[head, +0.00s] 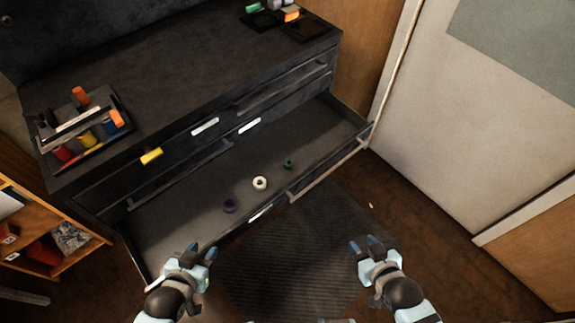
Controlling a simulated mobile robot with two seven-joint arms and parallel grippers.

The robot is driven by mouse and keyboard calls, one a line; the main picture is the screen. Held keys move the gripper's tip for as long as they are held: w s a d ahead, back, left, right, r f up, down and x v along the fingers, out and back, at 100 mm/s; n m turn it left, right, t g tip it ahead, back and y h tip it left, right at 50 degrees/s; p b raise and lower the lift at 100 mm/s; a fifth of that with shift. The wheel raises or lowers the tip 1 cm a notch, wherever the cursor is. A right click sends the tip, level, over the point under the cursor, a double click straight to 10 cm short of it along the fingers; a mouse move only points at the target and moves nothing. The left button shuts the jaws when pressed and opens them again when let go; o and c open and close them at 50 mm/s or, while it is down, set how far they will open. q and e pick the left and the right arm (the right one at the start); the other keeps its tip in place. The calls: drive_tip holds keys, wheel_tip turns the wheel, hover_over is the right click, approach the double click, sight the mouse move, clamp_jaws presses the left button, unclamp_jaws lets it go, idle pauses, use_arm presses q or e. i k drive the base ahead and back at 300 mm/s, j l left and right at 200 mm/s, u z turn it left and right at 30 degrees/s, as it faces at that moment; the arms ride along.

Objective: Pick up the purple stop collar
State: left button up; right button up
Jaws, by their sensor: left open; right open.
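The purple stop collar (229,205) is a small dark purple ring lying in the open bottom drawer (160,232), near its front edge. A white ring (260,183) lies to its right, and a smaller green ring (288,164) lies further right, both in the same drawer. My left gripper (202,252) is open and empty, in front of the drawer and below the purple collar in the picture. My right gripper (367,245) is open and empty, further right over the floor, away from the drawer.
The dark cabinet (190,75) carries a tool tray (126,131) at the left and small trays (305,31) at the back right. The drawer's front wall (330,171) stands between my grippers and the rings. An orange shelf (75,262) stands left.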

sight(228, 200)
drive_tip(key=i+l, duration=0.35)
drive_tip(key=l, duration=0.15)
drive_tip(key=i+l, duration=0.35)
drive_tip(key=l, duration=0.2)
drive_tip(key=i+l+u, duration=0.1)
drive_tip(key=u, duration=0.35)
drive_tip(key=l+u, duration=0.15)
drive_tip(key=u, duration=0.25)
drive_tip(key=i+l+u, duration=0.1)
drive_tip(key=u, duration=0.35)
drive_tip(key=l+u, duration=0.1)
drive_tip(key=u, duration=1)
